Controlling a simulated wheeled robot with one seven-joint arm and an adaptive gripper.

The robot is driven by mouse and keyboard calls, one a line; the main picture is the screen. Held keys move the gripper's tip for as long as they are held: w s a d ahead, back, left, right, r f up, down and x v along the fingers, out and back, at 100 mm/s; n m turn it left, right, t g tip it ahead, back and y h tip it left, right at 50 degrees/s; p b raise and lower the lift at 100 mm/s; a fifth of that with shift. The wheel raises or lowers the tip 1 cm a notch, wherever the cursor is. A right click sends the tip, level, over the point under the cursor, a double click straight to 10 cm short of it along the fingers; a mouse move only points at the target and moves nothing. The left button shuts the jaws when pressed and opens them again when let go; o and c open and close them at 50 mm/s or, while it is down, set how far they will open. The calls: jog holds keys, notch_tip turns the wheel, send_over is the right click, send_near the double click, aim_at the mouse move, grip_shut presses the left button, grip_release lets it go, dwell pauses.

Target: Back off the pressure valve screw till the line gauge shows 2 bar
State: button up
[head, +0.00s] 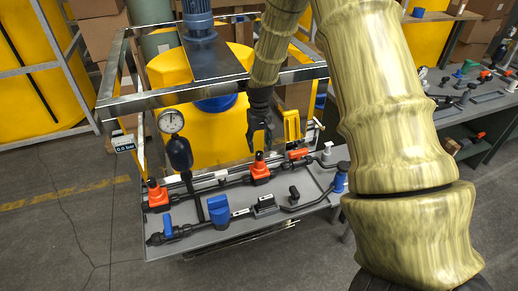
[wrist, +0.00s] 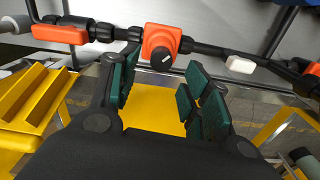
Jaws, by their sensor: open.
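An orange valve (head: 260,171) with a black screw knob on top sits in the black pipe line on the grey skid tray. In the wrist view the valve (wrist: 160,48) shows ahead of my fingertips, its black knob facing me with a white mark. My gripper (head: 259,142) hangs just above this valve, pointing down. In the wrist view my gripper (wrist: 163,65) has its green-padded fingers apart with nothing between them. A round white dial gauge (head: 171,121) stands at the left; its needle is too small to read.
A second orange valve (head: 157,195) stands at the tray's left end. An orange-handled valve (head: 298,153) and a yellow bracket (head: 291,126) lie right of my gripper. A metal frame (head: 210,85) passes close behind my wrist. A blue valve (head: 218,209) is in front.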

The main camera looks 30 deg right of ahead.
aim_at(260, 153)
jog(key=shift+s+f, duration=0.15)
jog(key=shift+f, duration=0.75)
jog(key=shift+f+p, duration=0.5)
jog(key=shift+f, duration=0.65)
jog(key=shift+c, duration=0.5)
jog(key=c, duration=1)
